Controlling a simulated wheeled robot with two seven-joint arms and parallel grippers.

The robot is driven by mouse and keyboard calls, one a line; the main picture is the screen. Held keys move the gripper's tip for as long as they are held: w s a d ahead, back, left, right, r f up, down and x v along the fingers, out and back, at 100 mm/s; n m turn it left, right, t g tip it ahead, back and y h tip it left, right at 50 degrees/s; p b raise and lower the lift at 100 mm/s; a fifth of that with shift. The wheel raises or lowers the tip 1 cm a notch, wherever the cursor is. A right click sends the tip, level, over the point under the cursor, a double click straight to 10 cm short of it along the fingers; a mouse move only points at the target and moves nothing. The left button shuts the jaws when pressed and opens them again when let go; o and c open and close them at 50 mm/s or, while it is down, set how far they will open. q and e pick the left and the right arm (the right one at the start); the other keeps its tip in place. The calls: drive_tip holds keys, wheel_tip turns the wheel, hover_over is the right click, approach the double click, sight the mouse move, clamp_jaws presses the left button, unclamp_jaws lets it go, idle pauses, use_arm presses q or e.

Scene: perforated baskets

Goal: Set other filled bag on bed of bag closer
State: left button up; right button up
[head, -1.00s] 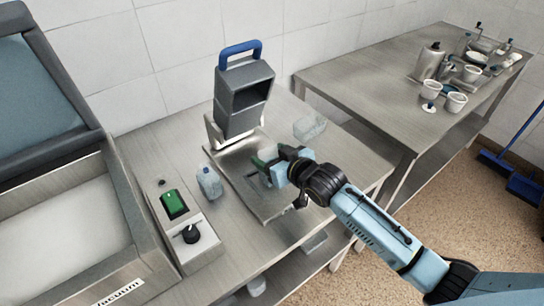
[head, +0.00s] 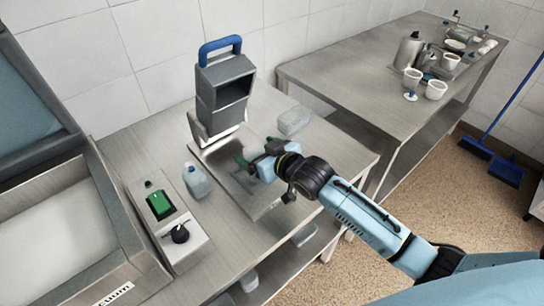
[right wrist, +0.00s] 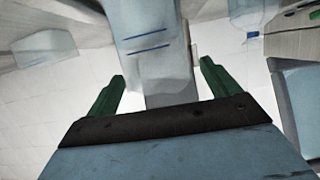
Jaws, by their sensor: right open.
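The bag closer (head: 222,95) is a grey upright unit with a blue handle, standing at the back of its flat metal bed (head: 262,203). My right gripper (head: 248,166) is over the bed, its green fingers open. In the right wrist view its fingers (right wrist: 163,92) are spread, with a pale, see-through bag (right wrist: 148,30) with two blue lines beyond and between them. I cannot tell whether this bag touches the bed. Another filled bag (head: 197,180) stands on the table left of the bed. My left gripper is not in view.
A clear container (head: 294,120) stands right of the closer. A second table (head: 350,75) with cups and a flask is at the back right.

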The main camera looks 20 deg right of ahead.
drive_tip(key=v, duration=1.1)
drive_tip(key=shift+s+p, duration=0.2)
drive_tip(key=shift+p, duration=0.1)
